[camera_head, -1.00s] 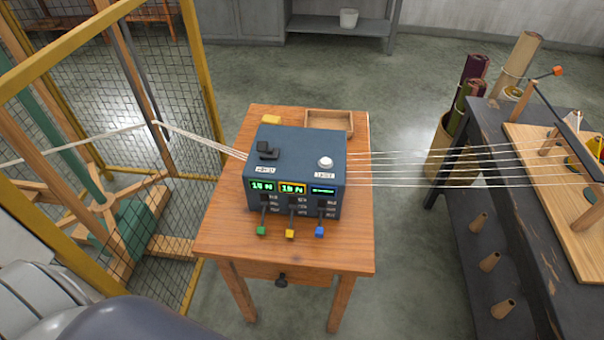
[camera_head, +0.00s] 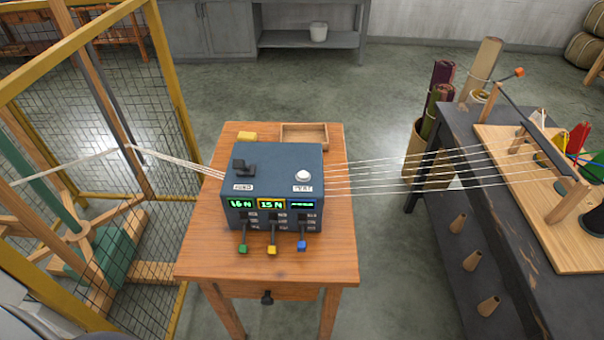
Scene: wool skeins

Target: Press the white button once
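The white button (camera_head: 303,175) is a round knob on the top right of a dark blue control box (camera_head: 275,160). A small label sits in front of it. The box stands on a wooden table (camera_head: 200,258). A black switch (camera_head: 243,166) is on the box's top left. Neither of my grippers is in view, and nothing touches the button.
Pale yarn strands (camera_head: 400,170) run from both sides of the box. A yellow mesh cage (camera_head: 165,90) stands left. A black bench (camera_head: 462,190) with a wooden board stands right. A small wooden tray (camera_head: 304,135) and a yellow block (camera_head: 247,136) lie behind the box.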

